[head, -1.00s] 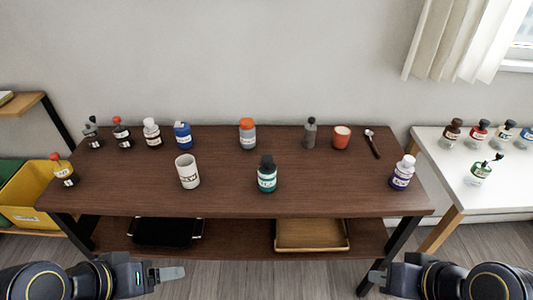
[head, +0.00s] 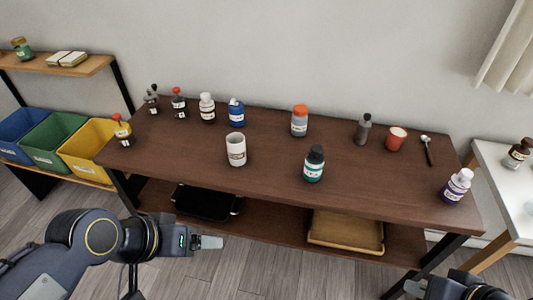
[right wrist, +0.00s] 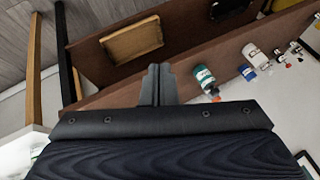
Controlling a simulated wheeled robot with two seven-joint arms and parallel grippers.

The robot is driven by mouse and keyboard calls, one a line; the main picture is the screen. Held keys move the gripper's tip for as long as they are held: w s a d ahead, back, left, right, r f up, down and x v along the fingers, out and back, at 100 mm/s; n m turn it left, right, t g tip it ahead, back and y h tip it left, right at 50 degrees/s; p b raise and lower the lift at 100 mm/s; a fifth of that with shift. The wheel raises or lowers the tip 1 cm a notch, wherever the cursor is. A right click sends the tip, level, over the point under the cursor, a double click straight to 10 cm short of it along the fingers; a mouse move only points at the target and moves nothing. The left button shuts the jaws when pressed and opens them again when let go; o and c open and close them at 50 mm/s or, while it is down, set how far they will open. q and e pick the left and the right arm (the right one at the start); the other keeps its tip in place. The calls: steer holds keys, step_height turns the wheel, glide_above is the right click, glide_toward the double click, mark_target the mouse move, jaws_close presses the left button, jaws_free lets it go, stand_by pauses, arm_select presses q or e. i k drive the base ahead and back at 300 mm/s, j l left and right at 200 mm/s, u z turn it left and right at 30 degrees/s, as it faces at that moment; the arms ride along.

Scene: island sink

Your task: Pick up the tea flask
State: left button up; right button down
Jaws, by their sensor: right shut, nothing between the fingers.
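Several labelled flasks stand upright on the brown table (head: 275,145), but I cannot read the labels well enough to say which is tea. A teal-labelled flask with a black cap (head: 314,165) stands near the front middle; it also shows in the right wrist view (right wrist: 204,78). A grey flask with a dark top (head: 363,130) and an orange-capped flask (head: 300,122) stand behind it. My right gripper (head: 415,288) is low at the bottom right; in the right wrist view its fingers (right wrist: 158,82) are shut and empty. My left gripper (head: 207,242) is in front of the table, its fingers seen side-on.
A white mug (head: 236,149), a red cup (head: 396,138) and a purple-labelled flask (head: 456,187) also stand on the table. A wooden tray (head: 345,231) and a black tray (head: 206,203) lie on the lower shelf. A white table (head: 500,185) stands right; bins (head: 88,145) stand left.

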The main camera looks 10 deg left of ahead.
mark_target(312, 172)
steer(key=i+j+z, duration=0.2)
steer(key=z, duration=0.2)
steer(key=i+j+z, duration=0.1)
steer(key=j+z, duration=0.25)
steer(key=i+j+z, duration=0.1)
steer(key=j+z, duration=0.3)
